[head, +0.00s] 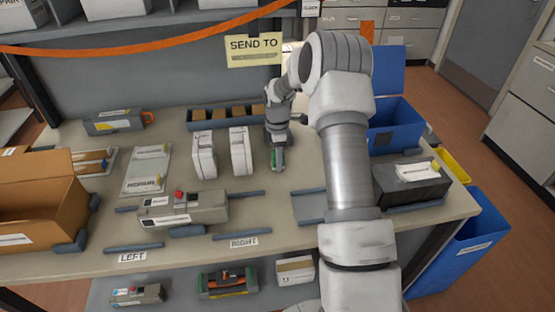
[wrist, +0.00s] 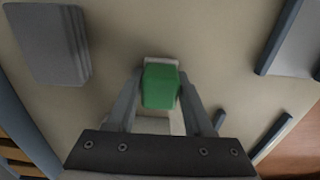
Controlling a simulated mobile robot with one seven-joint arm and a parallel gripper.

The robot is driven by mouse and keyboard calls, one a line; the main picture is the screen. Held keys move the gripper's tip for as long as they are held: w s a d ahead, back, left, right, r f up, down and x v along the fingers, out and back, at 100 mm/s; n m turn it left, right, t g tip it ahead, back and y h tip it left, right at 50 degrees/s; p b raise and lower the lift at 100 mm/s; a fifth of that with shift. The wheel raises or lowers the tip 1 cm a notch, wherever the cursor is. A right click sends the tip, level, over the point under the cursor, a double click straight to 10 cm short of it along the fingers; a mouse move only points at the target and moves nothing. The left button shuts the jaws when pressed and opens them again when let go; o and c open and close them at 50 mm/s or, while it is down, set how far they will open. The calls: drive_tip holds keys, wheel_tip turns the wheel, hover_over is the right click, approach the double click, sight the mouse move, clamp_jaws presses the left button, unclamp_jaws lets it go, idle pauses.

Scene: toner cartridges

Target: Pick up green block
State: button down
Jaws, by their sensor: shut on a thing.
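The green block (wrist: 160,87) is between the two fingers of my gripper (wrist: 158,92) in the wrist view. A pale grey piece shows behind its far edge. In the head view the green block (head: 279,153) is a small patch at the tips of my gripper (head: 278,160), which points down at the table to the right of two white upright cartridges. My gripper is shut on the block. I cannot tell whether the block touches the table.
The table (head: 270,205) holds two white cartridges (head: 221,154), a grey unit with a red knob (head: 184,208), and a compartment tray (head: 227,117) behind. A cardboard box (head: 35,205) stands left. A blue bin (head: 395,123) and a black box (head: 411,183) stand right.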

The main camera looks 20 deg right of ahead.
drive_tip(key=shift+r, duration=0.55)
drive_tip(key=r, duration=0.3)
drive_tip(key=shift+s+d+r, duration=0.25)
drive_tip(key=shift+d+r, duration=0.1)
drive_tip(key=shift+d, duration=0.05)
drive_tip(key=s+d+r, duration=0.6)
drive_tip(key=s+d, duration=0.1)
drive_tip(key=shift+s+d+p, duration=0.2)
drive_tip(key=shift+d+p, duration=0.2)
drive_tip(key=shift+r, duration=0.1)
